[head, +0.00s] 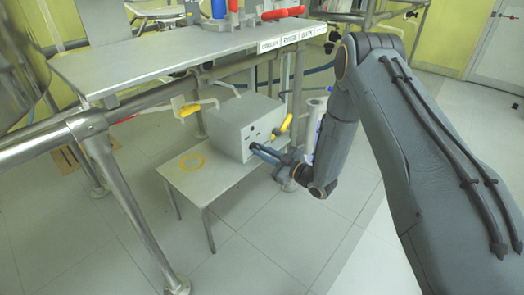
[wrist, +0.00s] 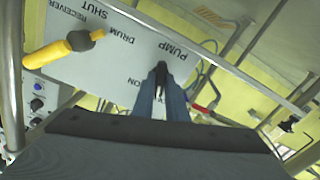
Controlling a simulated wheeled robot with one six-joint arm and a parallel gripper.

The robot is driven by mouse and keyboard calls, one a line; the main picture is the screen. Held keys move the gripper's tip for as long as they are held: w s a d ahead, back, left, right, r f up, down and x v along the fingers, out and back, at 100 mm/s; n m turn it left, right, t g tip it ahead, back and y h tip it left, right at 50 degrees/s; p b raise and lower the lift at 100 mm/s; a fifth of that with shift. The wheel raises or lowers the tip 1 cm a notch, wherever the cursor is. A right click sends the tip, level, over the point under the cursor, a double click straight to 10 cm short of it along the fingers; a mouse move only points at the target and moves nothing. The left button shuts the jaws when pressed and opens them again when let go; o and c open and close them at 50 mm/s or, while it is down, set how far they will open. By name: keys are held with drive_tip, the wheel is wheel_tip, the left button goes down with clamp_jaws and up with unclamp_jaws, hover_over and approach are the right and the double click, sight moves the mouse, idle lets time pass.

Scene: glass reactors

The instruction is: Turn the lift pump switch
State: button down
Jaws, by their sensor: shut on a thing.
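The lift pump box (head: 236,128) is a grey box on a low grey table. Its front face also fills the upper middle of the wrist view (wrist: 122,66), with the words PUMP, DRUM, RECEIVER and SHUT on it. A small black switch (wrist: 161,68) shows at the fingertips, near the word PUMP. My gripper (head: 257,149) reaches the box's front face from the right. In the wrist view its blue-grey fingers (wrist: 160,84) are shut on the black switch. The fingers hide most of the switch, so its exact setting cannot be told.
A yellow handle (head: 286,123) sticks out of the box's front; it also shows in the wrist view (wrist: 62,48). A grey shelf (head: 160,56) on steel pipes stands above the low table (head: 186,184). The tiled floor in front is clear.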

idle(0.4)
drive_tip(key=c, duration=1.8)
unclamp_jaws()
drive_tip(key=shift+o, duration=0.2)
drive_tip(key=p+v, duration=0.2)
drive_tip(key=v, duration=0.6)
drive_tip(key=shift+w, duration=0.1)
